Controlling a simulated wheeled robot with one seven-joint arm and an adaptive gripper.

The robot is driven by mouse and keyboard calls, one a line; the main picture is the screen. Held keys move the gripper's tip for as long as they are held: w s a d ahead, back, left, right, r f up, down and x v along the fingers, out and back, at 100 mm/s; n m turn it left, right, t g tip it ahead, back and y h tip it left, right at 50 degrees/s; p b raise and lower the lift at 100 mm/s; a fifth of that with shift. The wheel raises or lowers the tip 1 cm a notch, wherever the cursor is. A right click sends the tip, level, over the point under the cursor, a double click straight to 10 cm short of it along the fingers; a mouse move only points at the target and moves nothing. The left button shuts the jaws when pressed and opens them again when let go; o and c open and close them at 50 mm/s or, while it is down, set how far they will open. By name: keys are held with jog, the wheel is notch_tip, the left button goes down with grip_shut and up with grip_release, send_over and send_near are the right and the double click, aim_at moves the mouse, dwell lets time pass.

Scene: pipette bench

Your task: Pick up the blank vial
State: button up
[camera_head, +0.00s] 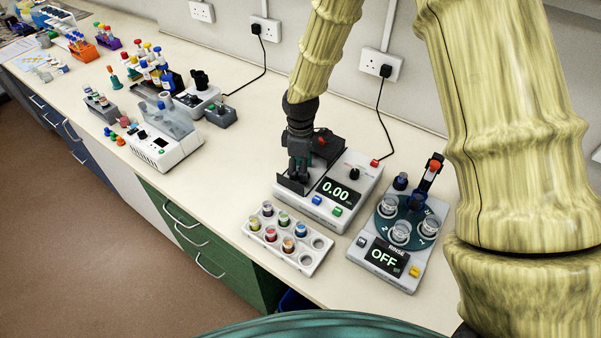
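A white rack (300,268) stands in front of a grey device (327,210) whose display reads 0.00. The rack holds several small vials with differently coloured contents or caps, among them a green one (284,218), a red one (270,234), a brown one (288,244) and a blue one (301,230). No label is readable, so I cannot tell which vial is the blank. My gripper (299,176) points down over the dark left part of the device, behind the rack. Its fingers are small and dark here, and I cannot tell whether they hold anything.
A white and grey machine (165,142), bottles and tube racks fill the bench to the left. Bare bench (215,185) lies left of the rack. Cables run to wall sockets behind.

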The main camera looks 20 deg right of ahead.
jog(key=shift+s+r, duration=0.2)
jog(key=shift+s, duration=0.25)
jog(key=shift+s+r, duration=0.2)
jog(key=shift+s, duration=0.25)
jog(key=shift+c, duration=1.2)
jog(key=shift+s+d+r, duration=0.15)
jog(key=shift+s+r, duration=0.05)
jog(key=shift+s, duration=0.05)
jog(key=c, duration=0.3)
jog(key=shift+w+f, duration=0.1)
jog(key=shift+w, duration=0.05)
jog(key=c, duration=0.3)
jog(key=shift+w+f, duration=0.3)
jog(key=shift+w, duration=0.15)
jog(key=shift+c, duration=0.5)
jog(key=shift+s+r, duration=0.15)
jog(key=shift+s, duration=0.1)
jog(key=shift+c, duration=0.4)
jog(key=shift+w, duration=0.1)
jog(key=shift+r, duration=0.1)
